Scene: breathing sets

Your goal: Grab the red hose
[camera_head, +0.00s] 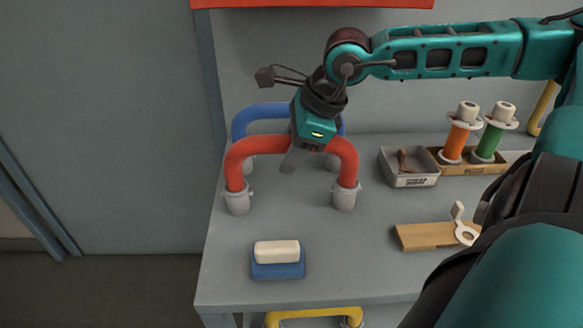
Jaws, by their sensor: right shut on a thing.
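The red hose (240,158) is an upright arch with a grey cuff at each lower end, on the left part of the grey table (330,255). My right gripper (294,158) comes down from above at the middle of the arch and is shut on the hose. Its body hides the top middle of the hose. The cuffs appear to be at table level; I cannot tell whether they touch it. My left gripper does not show.
A blue hose (262,110) arches just behind the red one. A blue block with a white top (277,262) lies in front. A grey scrap tray (410,181), orange and green spools (455,142), and a wooden board (422,237) are to the right. A yellow hose (315,314) shows below.

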